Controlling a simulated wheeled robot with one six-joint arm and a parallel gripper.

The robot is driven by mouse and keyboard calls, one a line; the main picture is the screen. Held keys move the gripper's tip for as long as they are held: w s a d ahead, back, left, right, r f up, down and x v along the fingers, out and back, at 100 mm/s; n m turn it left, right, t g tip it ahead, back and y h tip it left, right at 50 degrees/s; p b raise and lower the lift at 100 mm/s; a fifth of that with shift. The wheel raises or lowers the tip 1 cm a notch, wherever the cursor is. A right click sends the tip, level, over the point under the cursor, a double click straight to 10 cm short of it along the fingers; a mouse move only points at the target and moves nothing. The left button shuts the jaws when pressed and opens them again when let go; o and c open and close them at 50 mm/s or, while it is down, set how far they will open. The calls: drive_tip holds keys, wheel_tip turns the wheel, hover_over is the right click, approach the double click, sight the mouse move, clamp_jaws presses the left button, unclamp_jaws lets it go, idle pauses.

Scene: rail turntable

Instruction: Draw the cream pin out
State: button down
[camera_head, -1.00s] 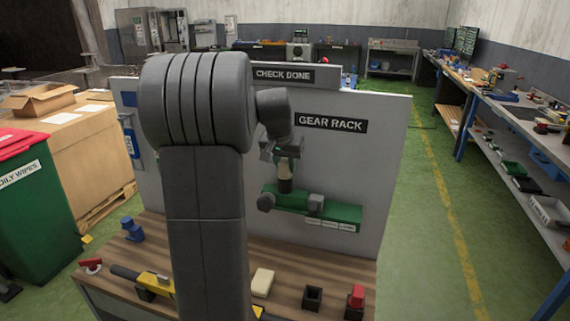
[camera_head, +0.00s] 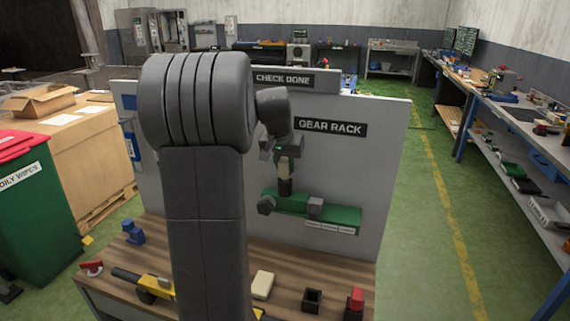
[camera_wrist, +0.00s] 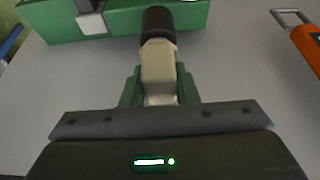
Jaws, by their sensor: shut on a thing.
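The cream pin (camera_wrist: 158,68) stands out from the green gear rack on the grey panel. It has a pale body and a dark end piece (camera_wrist: 158,22), which overlaps the green rack (camera_wrist: 120,24) in the wrist view. I cannot tell how deep the pin sits in the rack. My gripper (camera_wrist: 158,90) is shut on the pin's cream body, with a green finger on each side. In the head view my gripper (camera_head: 287,152) is above the green rack (camera_head: 343,212), with the pin (camera_head: 284,170) pointing down, partly hidden by the gripper.
An orange object with a metal loop (camera_wrist: 308,42) is at the right in the wrist view. Below, the wooden bench (camera_head: 235,262) holds a cream block (camera_head: 263,284) and a dark square holder (camera_head: 312,299).

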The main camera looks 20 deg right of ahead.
drive_tip(key=shift+r, duration=0.15)
drive_tip(key=shift+r+p, duration=2.55)
drive_tip(key=shift+r, duration=0.45)
wheel_tip(320, 180, up, 5)
drive_tip(key=p, duration=0.3)
